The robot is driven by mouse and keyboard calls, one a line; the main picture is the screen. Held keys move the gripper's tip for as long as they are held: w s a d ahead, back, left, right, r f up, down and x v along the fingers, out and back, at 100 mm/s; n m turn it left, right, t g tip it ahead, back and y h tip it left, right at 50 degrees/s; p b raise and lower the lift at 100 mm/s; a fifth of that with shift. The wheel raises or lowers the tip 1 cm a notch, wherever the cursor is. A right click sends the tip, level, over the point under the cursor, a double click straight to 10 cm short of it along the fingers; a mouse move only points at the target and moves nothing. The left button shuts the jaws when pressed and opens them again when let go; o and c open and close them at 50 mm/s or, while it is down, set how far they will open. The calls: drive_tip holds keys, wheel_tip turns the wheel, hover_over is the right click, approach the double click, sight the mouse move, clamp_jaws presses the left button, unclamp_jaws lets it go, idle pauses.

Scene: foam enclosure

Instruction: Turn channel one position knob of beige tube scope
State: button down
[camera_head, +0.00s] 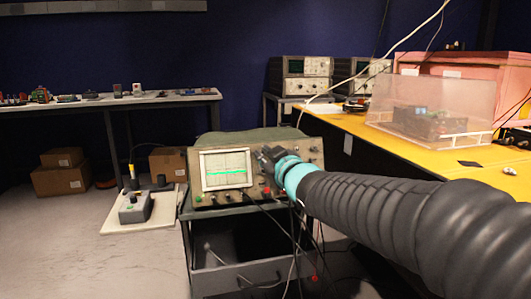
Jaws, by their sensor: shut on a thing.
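The beige tube scope (307,153) stands on a dark cart in the middle of the view. Its screen (225,169) glows with a flat green trace. My gripper (266,158) is at the scope's front panel, just right of the screen, at the end of my dark ribbed arm with a teal band. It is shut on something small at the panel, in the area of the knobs. The channel one position knob cannot be made out, as my gripper and arm cover that part of the panel.
Dark cables hang from the scope's front over the cart (222,271). A yellow table (350,122) with a clear cover (430,100) stands at right. A white board with a grey box (136,207) lies at left.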

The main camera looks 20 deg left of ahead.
drive_tip(key=c, duration=1.2)
unclamp_jaws()
drive_tip(key=v, duration=1.2)
drive_tip(key=shift+a, duration=0.1)
